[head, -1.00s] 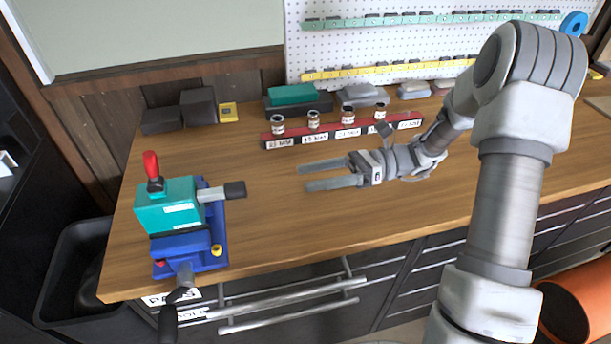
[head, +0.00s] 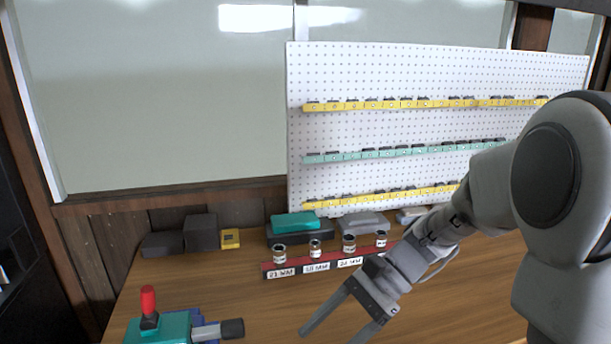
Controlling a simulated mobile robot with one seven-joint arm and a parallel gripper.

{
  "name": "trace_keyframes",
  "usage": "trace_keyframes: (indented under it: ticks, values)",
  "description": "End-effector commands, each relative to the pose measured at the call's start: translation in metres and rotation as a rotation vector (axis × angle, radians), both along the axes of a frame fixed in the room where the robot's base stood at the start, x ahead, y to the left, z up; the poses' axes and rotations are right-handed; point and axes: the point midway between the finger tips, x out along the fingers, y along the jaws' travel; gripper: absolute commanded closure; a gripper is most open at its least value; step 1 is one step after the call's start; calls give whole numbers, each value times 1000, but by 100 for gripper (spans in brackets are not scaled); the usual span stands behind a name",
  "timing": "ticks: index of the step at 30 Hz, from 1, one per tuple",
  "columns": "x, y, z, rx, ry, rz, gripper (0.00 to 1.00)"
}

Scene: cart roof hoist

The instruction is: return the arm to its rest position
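My gripper (head: 340,328) is at the lower middle of the head view, over the wooden workbench (head: 270,310). Its two fingers are spread apart and point down and to the left. Nothing shows between them, though the tip of the right finger is cut off by the frame's bottom edge. My arm comes in from the right side, bent, with a large rounded joint close to the camera. The gripper is in front of the red socket rail and right of the teal vise.
The red rail (head: 267,275) holds several sockets. The teal and blue vise (head: 160,328) with a red knob stands at lower left. Dark boxes (head: 200,233), a yellow box (head: 230,239) and a teal case (head: 295,222) line the back. A white pegboard (head: 400,75) rises behind.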

Motion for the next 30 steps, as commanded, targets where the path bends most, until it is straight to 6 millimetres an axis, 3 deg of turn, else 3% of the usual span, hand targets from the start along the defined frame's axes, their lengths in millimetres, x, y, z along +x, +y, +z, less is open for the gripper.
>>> trace_keyframes:
  ticks: [12,24,30]
  values:
    - [-50,-45,27,-366,-553,326,29]
    - [-76,-94,61,-697,-1039,643,29]
    - [-81,-107,73,-798,-1172,737,29]
